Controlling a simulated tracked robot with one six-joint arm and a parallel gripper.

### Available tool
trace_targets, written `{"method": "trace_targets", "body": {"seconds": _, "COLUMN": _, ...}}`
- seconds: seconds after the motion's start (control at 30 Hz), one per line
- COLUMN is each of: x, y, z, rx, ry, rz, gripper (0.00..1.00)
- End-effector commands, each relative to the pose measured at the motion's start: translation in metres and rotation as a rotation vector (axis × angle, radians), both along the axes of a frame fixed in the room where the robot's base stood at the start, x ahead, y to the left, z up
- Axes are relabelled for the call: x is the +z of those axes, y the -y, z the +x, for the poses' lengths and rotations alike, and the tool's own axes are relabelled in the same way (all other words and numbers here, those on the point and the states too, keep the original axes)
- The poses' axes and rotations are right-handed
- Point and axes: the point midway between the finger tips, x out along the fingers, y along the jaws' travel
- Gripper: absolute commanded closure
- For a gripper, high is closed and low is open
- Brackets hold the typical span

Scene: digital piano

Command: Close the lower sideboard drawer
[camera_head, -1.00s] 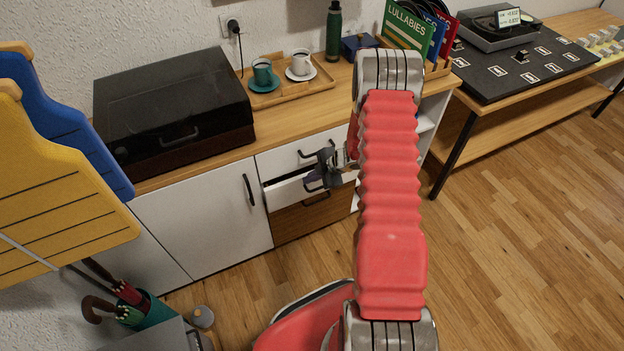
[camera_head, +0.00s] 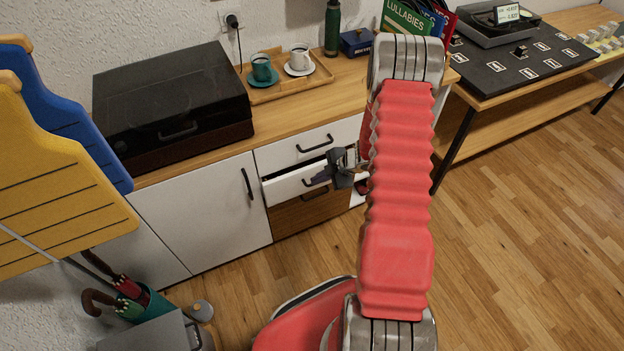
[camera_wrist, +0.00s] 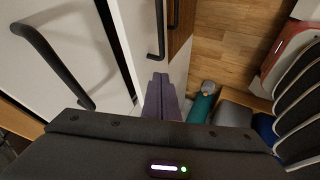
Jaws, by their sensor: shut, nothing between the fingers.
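The lower sideboard drawer (camera_head: 285,188) has a white front with a dark bar handle (camera_head: 316,182). It stands slightly out, below the flush upper white drawer (camera_head: 285,155) and above a wood-coloured panel. In the wrist view the lower drawer front (camera_wrist: 137,25) and its handle (camera_wrist: 156,30) run down the middle, with the upper drawer (camera_wrist: 75,25) at left. My gripper (camera_head: 319,178) is shut and empty in front of the lower drawer, by its handle. The purple fingers (camera_wrist: 160,80) point along the front; whether they touch it I cannot tell.
The upper drawer's handle (camera_wrist: 55,65) sticks out near my gripper. A turntable case (camera_head: 170,105) and a tray with cups (camera_head: 290,85) stand on the sideboard. An umbrella stand (camera_head: 150,305) is at lower left. The floor at right is open.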

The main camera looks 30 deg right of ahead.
Motion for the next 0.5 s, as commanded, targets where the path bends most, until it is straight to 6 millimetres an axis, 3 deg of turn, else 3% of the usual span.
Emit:
{"method": "trace_targets", "body": {"seconds": 0.3, "x": 0.040, "y": 0.016, "z": -0.022, "rx": 0.003, "ry": 0.002, "rz": -0.002, "gripper": 1.00}}
{"method": "trace_targets", "body": {"seconds": 0.5, "x": 0.055, "y": 0.022, "z": -0.032, "rx": 0.006, "ry": 0.000, "rz": -0.001, "gripper": 1.00}}
